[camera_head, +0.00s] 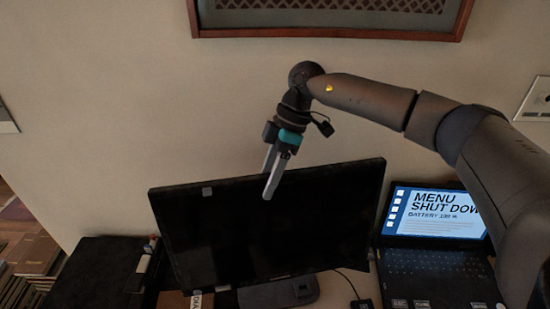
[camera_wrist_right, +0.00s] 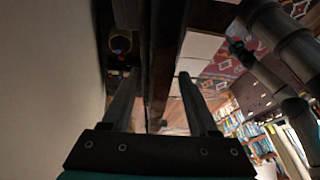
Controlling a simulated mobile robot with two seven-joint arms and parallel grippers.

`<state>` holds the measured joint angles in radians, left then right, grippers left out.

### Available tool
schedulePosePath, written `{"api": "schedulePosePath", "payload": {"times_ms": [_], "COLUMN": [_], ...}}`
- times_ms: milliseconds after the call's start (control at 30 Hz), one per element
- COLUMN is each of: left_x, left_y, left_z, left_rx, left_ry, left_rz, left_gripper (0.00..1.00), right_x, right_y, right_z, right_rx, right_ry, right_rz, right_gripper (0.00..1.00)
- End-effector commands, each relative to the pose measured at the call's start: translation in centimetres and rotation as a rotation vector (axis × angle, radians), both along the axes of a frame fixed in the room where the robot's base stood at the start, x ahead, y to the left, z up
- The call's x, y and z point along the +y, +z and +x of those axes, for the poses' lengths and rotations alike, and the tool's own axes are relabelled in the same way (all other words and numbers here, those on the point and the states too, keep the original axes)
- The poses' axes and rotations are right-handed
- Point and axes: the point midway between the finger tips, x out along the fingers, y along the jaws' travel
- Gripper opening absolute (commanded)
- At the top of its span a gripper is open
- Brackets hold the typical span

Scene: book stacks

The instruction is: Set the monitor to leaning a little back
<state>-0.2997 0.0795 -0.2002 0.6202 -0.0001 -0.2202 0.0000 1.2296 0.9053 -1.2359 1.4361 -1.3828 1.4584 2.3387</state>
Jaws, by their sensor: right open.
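The monitor (camera_head: 280,225) is a wide black screen on a dark stand (camera_head: 280,292) on the desk. Its screen is dark, and its exact tilt is hard to tell from above. My right gripper (camera_head: 268,185) points down at the middle of the monitor's top edge, with one finger in front of the screen. In the right wrist view its two fingers (camera_wrist_right: 158,100) are spread, with a long dark edge, seemingly the monitor's (camera_wrist_right: 165,60), running between them. I cannot tell whether they touch it. My left gripper is not seen.
An open laptop (camera_head: 437,213) with a lit screen stands to the right, under my right arm. A dark surface with small items (camera_head: 105,275) lies to the left. A wall with a framed picture (camera_head: 330,33) rises behind. Books (camera_head: 33,255) sit at far left.

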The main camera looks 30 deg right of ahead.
Motion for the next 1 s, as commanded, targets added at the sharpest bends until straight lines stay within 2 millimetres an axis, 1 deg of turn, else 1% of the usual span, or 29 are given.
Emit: {"api": "schedulePosePath", "payload": {"times_ms": [167, 400, 500, 600, 700, 800, 1000], "left_x": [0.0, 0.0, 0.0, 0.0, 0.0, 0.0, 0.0], "left_y": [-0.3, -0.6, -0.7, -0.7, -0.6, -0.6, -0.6], "left_z": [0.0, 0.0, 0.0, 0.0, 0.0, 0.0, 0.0], "left_rx": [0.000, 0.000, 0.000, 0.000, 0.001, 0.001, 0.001], "left_ry": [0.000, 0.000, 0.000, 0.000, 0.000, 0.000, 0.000], "left_rz": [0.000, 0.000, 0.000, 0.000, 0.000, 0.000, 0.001], "left_gripper": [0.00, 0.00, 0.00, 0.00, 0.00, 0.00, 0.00], "right_x": [-1.2, -3.6, -4.5, -5.2, -5.7, -6.0, -6.1], "right_y": [2.6, 8.0, 10.0, 11.6, 12.7, 13.3, 13.6], "right_z": [0.3, 0.6, 0.8, 0.8, 0.9, 0.9, 0.9], "right_rx": [-0.006, -0.007, -0.006, -0.004, -0.003, -0.004, -0.001], "right_ry": [-0.004, -0.003, -0.003, -0.003, -0.001, -0.001, -0.001], "right_rz": [0.001, 0.002, 0.002, 0.002, 0.001, 0.001, 0.001], "right_gripper": [0.60, 0.60, 0.60, 0.60, 0.60, 0.60, 0.60]}}
